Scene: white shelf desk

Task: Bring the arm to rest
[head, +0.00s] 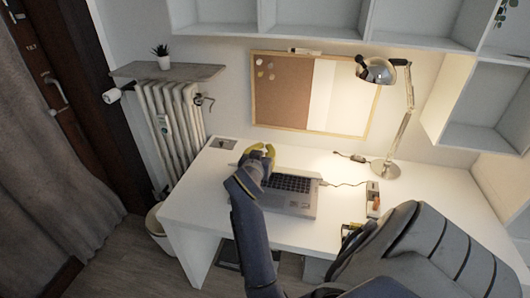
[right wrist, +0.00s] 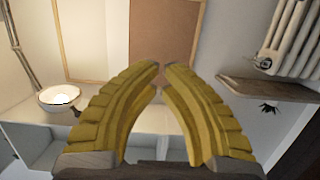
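My right gripper (head: 262,152) is above the left back part of the white desk, in front of the laptop's left side in the head view. Its curved yellow fingers also fill the middle of the right wrist view (right wrist: 161,68). The fingertips come nearly together with only a narrow gap. Nothing is held between them. My left gripper does not show in either view.
A silver laptop (head: 291,197) is open on the desk (head: 186,205). A lit lamp (head: 376,71) stands at the back right. A corkboard (head: 284,88) hangs behind. White wall shelves (head: 410,18) are overhead. A grey chair (head: 425,255) blocks the front right. A radiator (head: 170,118) stands left.

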